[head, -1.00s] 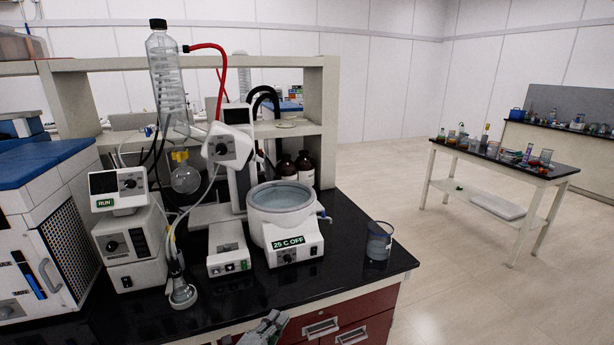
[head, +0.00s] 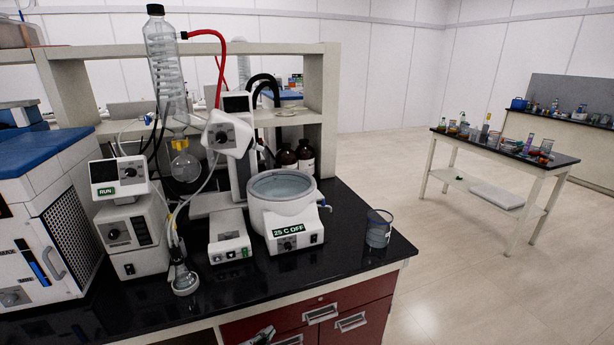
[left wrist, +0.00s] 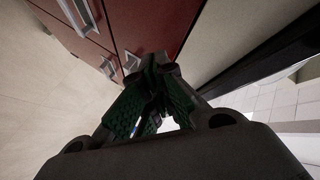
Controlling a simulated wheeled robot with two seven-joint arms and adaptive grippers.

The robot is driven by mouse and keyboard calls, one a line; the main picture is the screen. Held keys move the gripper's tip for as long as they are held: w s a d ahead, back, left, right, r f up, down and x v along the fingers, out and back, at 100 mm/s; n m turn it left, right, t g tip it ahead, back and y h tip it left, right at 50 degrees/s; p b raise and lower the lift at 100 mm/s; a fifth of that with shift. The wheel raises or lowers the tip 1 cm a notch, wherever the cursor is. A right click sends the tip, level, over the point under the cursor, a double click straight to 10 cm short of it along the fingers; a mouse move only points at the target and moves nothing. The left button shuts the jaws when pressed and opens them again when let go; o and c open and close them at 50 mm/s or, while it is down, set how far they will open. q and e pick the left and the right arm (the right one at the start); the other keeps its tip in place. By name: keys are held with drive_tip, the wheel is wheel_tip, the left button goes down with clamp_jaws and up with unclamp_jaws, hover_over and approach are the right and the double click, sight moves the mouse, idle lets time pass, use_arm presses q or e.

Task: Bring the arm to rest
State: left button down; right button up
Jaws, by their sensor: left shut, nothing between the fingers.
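My left gripper (head: 262,335) shows only as a small grey part at the bottom edge of the head view, in front of the red drawers and below the bench top. In the left wrist view its green-padded fingers (left wrist: 153,75) are shut with nothing between them. Red drawer fronts with metal handles lie beyond the fingertips in that view. I cannot tell the exact gap to them. My right gripper is in neither view.
The black bench top (head: 345,262) holds a rotary evaporator (head: 230,133), a white water bath (head: 284,212) reading "25 C OFF", and a glass beaker (head: 379,229) near its right corner. Red drawers (head: 350,321) face front. Open floor (head: 440,275) lies right, before a side table (head: 505,150).

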use_arm(q)
drive_tip(key=s+a+f+n+g+y, duration=0.25)
drive_tip(key=s+a+f, duration=0.35)
drive_tip(key=f, duration=0.5)
drive_tip(key=s+a+f+n+g+y, duration=0.1)
drive_tip(key=s+a+f+n+g, duration=0.3)
drive_tip(key=f, duration=0.7)
drive_tip(key=s+a+f+n+y, duration=0.1)
drive_tip(key=s+a+f, duration=0.6)
drive_tip(key=f, duration=0.4)
drive_tip(key=s+f+n+g, duration=0.15)
drive_tip(key=s+f, duration=0.25)
drive_tip(key=s, duration=0.5)
drive_tip(key=s+a+f+n+g, duration=0.1)
drive_tip(key=s+f+g, duration=0.1)
drive_tip(key=s+f, duration=0.5)
drive_tip(key=s+f+n+g, duration=0.1)
drive_tip(key=s+f+g, duration=0.1)
drive_tip(key=s, duration=0.9)
drive_tip(key=shift+y, duration=0.25)
drive_tip(key=s+d, duration=0.1)
drive_tip(key=d, duration=0.1)
drive_tip(key=s+d, duration=0.2)
drive_tip(key=shift+s+d+f, duration=0.2)
